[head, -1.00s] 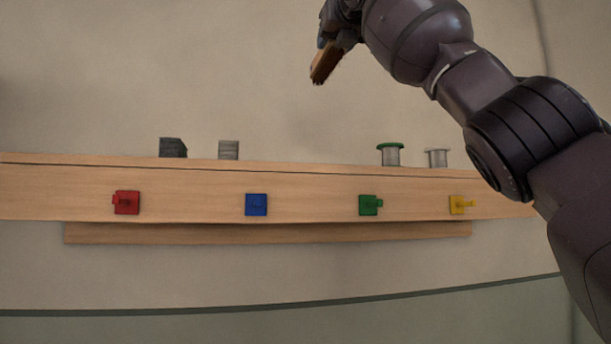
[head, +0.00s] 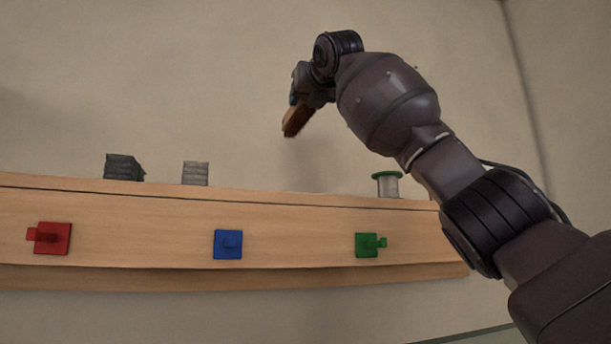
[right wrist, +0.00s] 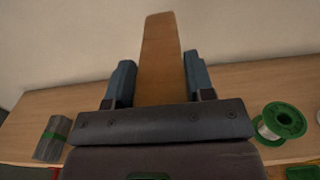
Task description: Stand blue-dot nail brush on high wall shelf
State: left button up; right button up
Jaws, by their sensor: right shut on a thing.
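My right gripper (head: 300,97) is shut on a wooden brush (head: 296,119) and holds it tilted in the air above the wall shelf (head: 300,222). In the right wrist view the brush (right wrist: 161,55) stands out between the two fingers (right wrist: 160,82) over the shelf top (right wrist: 235,85). No blue dot shows on the brush, and the gripper hides part of it. A blue square with a peg (head: 228,244) is on the shelf's front face. My left gripper is not in view.
On the shelf stand a dark ribbed block (head: 122,167), a grey block (head: 195,173) and a green-rimmed spool (head: 387,185). Red (head: 52,238) and green (head: 369,245) pegs stick out of the front. The shelf top between the grey block and the spool is clear.

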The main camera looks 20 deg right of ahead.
notch_tip(320, 180, down, 12)
jog(key=shift+r, duration=0.1)
jog(key=shift+f, duration=2.4)
jog(key=o, duration=1)
jog(key=shift+f, duration=0.1)
